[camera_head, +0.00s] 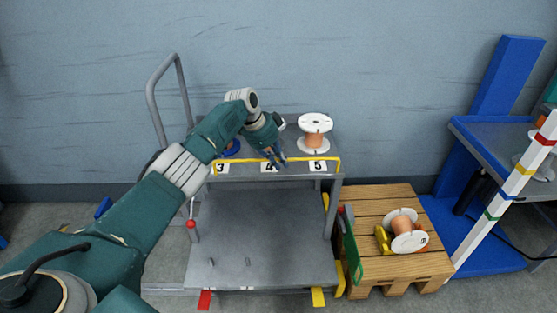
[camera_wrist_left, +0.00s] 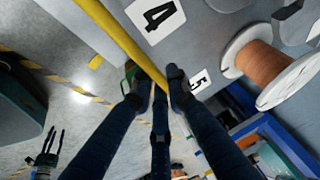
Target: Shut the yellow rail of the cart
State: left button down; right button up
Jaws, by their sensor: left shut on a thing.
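The yellow rail (camera_head: 310,159) runs along the front edge of the top shelf of the grey cart (camera_head: 262,230), above the labels 3, 4 and 5. My left gripper (camera_head: 276,160) is at the rail's middle, by label 4. In the left wrist view the rail (camera_wrist_left: 112,35) passes between the fingertips of the left gripper (camera_wrist_left: 158,82), which is shut on it. The fingers hide a short stretch of the rail. My right gripper (camera_wrist_left: 47,142) shows small at the lower left of the left wrist view, open and empty, away from the cart.
A white spool with copper-coloured winding (camera_head: 315,132) stands on the top shelf behind label 5. A blue item (camera_head: 232,148) is partly hidden by my arm. A wooden pallet (camera_head: 375,205) with another spool (camera_head: 405,232) stands right of the cart. The lower shelf is mostly bare.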

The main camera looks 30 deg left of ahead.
pick_arm(q)
jog(key=c, duration=1.7)
grip_release()
jog(key=shift+w, duration=0.15)
jog(key=shift+r, duration=0.2)
jog(key=v, duration=1.1)
jog(key=shift+s+a+r, duration=0.1)
jog(key=shift+s+r, duration=0.15)
